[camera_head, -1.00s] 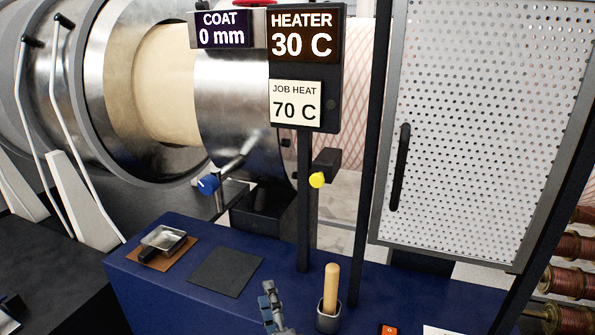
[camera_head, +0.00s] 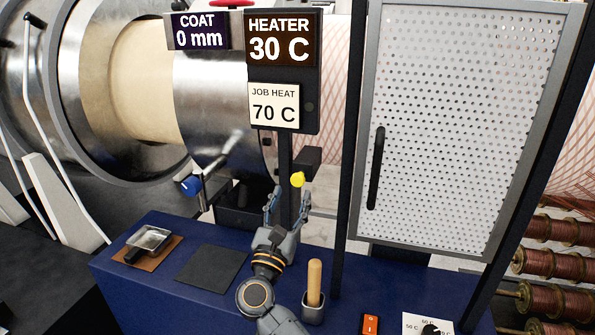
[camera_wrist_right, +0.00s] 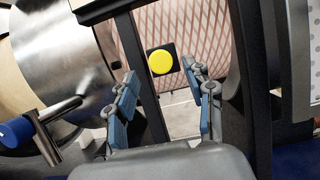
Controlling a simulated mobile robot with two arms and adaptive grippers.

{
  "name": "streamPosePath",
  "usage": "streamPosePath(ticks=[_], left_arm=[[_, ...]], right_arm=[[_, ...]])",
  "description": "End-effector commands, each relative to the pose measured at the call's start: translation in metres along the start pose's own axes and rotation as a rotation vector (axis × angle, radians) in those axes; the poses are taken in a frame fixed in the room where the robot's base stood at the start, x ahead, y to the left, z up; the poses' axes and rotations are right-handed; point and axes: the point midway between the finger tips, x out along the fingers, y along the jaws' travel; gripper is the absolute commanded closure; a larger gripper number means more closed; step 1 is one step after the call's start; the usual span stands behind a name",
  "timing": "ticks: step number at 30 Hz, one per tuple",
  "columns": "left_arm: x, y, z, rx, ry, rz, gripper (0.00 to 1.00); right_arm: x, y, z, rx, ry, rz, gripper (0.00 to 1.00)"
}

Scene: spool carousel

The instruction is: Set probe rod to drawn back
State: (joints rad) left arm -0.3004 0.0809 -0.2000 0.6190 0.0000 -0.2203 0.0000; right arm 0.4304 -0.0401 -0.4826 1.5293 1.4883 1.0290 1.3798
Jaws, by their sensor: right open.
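A yellow round knob (camera_head: 297,180) sits on the end of a dark block beside the display post. A metal rod (camera_head: 222,155) with a blue knob (camera_head: 190,185) sticks out by the steel drum, to the left. I cannot tell for sure which of these is the probe rod. My right gripper (camera_head: 288,196) is open and empty, just in front of and below the yellow knob. In the right wrist view the yellow knob (camera_wrist_right: 161,62) shows between and beyond the open fingertips, apparently apart from them. The blue knob (camera_wrist_right: 15,131) is at the left there.
The display post (camera_head: 284,155) stands behind the gripper. A wooden handle (camera_head: 314,280) stands upright in a cup on the blue bench (camera_head: 150,290). A small metal pan (camera_head: 150,238) and a dark mat (camera_head: 212,264) lie to the left. A perforated door (camera_head: 470,110) is at the right.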

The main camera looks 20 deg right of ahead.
Motion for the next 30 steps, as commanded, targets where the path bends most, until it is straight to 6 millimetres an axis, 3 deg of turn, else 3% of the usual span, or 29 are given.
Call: streamPosePath(ticks=[3, 9, 22, 30], left_arm=[[-0.014, 0.000, -0.002, 0.000, 0.001, 0.000, 1.00], [-0.023, 0.000, -0.003, 0.000, 0.002, 0.000, 1.00], [-0.024, 0.000, -0.004, 0.000, 0.003, 0.000, 1.00], [-0.024, 0.000, -0.004, 0.000, 0.003, 0.001, 1.00]], right_arm=[[0.027, 0.000, 0.004, -0.004, -0.003, -0.001, 0.47], [0.053, 0.000, 0.002, -0.002, -0.001, 0.000, 0.47], [0.061, 0.000, -0.001, -0.001, 0.000, 0.000, 0.47], [0.061, 0.000, -0.001, -0.001, 0.000, 0.000, 1.00]])
